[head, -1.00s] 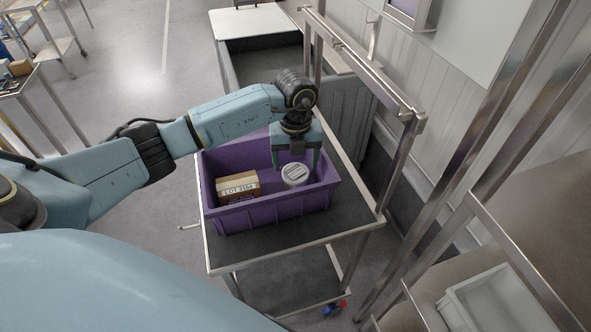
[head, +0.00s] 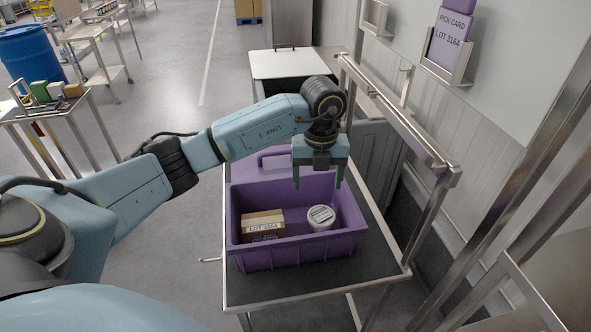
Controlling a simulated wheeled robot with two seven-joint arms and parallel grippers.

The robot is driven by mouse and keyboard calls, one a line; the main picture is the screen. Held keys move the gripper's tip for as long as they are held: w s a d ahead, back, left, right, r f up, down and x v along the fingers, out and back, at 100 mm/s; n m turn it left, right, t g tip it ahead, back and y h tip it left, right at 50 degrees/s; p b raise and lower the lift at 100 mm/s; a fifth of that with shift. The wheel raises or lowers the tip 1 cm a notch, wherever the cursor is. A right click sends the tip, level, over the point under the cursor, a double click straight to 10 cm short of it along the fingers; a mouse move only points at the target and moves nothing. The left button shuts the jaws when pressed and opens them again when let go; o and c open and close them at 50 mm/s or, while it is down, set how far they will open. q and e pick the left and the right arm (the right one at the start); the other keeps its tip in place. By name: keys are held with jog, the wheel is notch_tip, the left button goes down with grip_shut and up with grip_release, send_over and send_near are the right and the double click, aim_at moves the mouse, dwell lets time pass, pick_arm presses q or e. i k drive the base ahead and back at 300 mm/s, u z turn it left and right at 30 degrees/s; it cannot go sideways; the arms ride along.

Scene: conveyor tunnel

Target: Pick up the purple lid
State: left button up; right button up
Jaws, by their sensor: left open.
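The purple lid (head: 246,169) shows behind the purple crate, with a raised loop handle (head: 285,154). My arm and gripper partly hide it, and I cannot tell whether it touches the crate. The open purple crate (head: 300,252) stands on a dark-topped metal cart. My left gripper (head: 318,180) is open and empty, its two green fingers pointing down near the crate's back edge, just right of the lid. My right gripper is not in view.
In the crate are a cardboard box (head: 263,229) labelled LOT 3164 and a white round tub (head: 320,217). The cart's metal frame (head: 400,125) rises on the right. A purple pick card (head: 449,38) reads LOT 3164. Floor left of the cart is clear.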

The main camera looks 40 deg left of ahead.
aim_at(275, 161)
jog(key=u, duration=1.35)
